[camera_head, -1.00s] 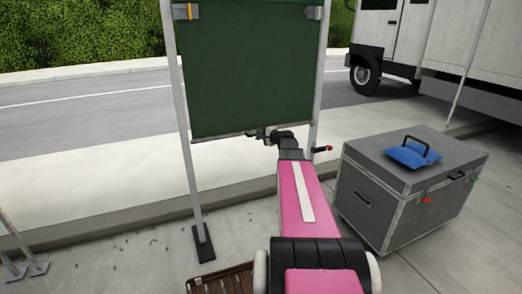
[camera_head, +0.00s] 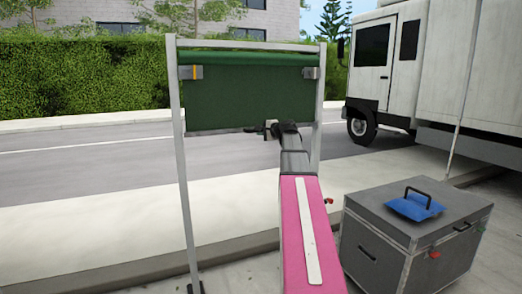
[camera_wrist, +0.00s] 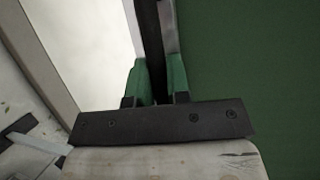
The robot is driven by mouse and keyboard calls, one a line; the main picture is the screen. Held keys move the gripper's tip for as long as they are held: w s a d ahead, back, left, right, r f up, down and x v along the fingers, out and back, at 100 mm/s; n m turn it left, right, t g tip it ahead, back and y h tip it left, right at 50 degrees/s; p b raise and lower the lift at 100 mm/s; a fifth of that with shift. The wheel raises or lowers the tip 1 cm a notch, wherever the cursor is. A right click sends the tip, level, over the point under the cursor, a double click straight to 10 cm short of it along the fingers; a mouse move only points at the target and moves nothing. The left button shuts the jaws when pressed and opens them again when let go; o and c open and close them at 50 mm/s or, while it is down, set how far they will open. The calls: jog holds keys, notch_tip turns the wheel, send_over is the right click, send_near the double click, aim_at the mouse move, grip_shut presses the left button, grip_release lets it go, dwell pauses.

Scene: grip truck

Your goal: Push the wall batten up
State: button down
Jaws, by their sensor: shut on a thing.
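A green wall cloth (camera_head: 245,98) hangs in a metal frame and also fills the right of the wrist view (camera_wrist: 250,60). The wall batten (camera_head: 215,131) is the thin bar along its bottom edge. It stands well below the frame's top bar, a little under the two side clamps. My gripper (camera_head: 271,129) is at the batten, right of its middle. In the wrist view my gripper (camera_wrist: 158,78) has its green-padded fingers on either side of a dark bar, shut on the batten. My arm hides the batten's right part.
The frame's left post (camera_head: 183,180) and top bar (camera_head: 245,46) surround the cloth; clamps sit at left (camera_head: 191,72) and right (camera_head: 311,73). A grey case (camera_head: 410,240) with a blue item (camera_head: 414,206) stands at the right. A white truck (camera_head: 390,70) is behind.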

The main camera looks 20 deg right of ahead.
notch_tip(320, 180, up, 23)
jog(key=shift+w+r, duration=0.1)
jog(key=shift+r, duration=0.1)
jog(key=c, duration=1.1)
grip_release()
jog(key=shift+f, duration=0.1)
jog(key=v, duration=1.1)
